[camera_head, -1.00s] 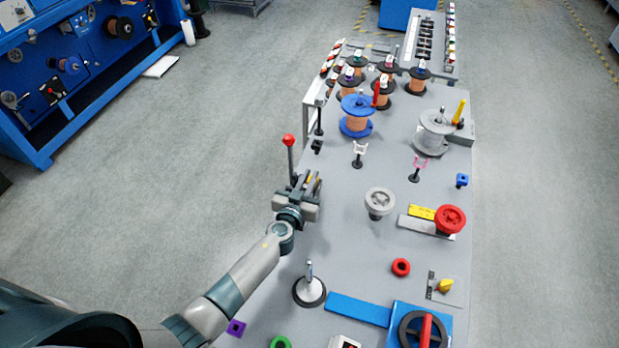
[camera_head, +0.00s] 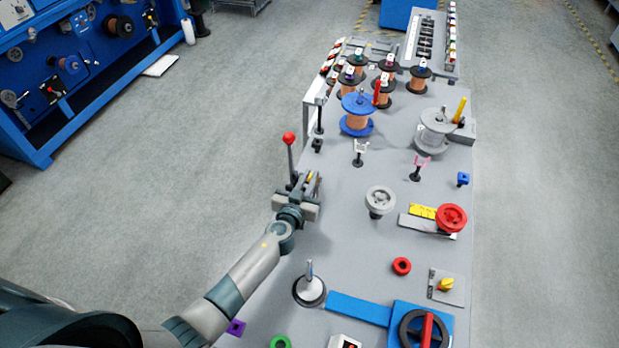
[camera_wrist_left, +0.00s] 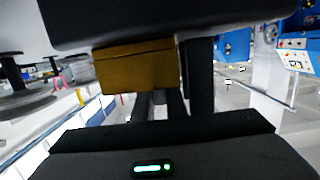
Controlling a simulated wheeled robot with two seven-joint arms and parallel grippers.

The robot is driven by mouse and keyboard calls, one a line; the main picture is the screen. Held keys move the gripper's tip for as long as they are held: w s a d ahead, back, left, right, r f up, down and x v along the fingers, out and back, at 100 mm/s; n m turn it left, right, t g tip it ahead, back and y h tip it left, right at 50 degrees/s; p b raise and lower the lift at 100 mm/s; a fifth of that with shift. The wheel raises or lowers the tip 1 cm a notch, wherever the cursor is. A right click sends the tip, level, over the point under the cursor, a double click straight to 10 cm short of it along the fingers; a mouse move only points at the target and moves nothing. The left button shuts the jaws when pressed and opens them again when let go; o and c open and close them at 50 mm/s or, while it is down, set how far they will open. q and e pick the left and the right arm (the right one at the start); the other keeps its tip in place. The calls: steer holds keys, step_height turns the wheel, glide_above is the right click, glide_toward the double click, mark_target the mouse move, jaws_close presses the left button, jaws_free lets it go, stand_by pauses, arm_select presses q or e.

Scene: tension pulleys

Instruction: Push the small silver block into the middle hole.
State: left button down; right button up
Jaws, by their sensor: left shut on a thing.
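My left gripper (camera_head: 311,184) is over the left edge of the grey table, just right of a red-knobbed lever (camera_head: 289,140). In the left wrist view it is shut on a yellow-brown block (camera_wrist_left: 135,68) between its dark jaws. In the head view only a small yellow bit shows between the fingers. I cannot make out a small silver block or the middle hole in either view; the gripper and arm hide part of the table edge. My right gripper is not in view.
The grey table (camera_head: 350,225) holds a grey pulley (camera_head: 380,200), a red pulley (camera_head: 451,218), a blue spool (camera_head: 357,114) and a silver spool (camera_head: 433,129). A small black post (camera_head: 317,145) stands beyond the gripper.

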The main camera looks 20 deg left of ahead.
arm_select(q)
steer(key=shift+b, duration=0.35)
stand_by(1.0)
steer(key=shift+f, duration=0.2)
steer(key=shift+f+b, duration=0.35)
steer(key=shift+b, duration=0.3)
steer(key=shift+f, duration=0.1)
steer(key=shift+s+f+b, duration=0.1)
steer(key=shift+b, duration=0.2)
steer(key=shift+p, duration=0.3)
steer(key=shift+r, duration=0.6)
stand_by(0.6)
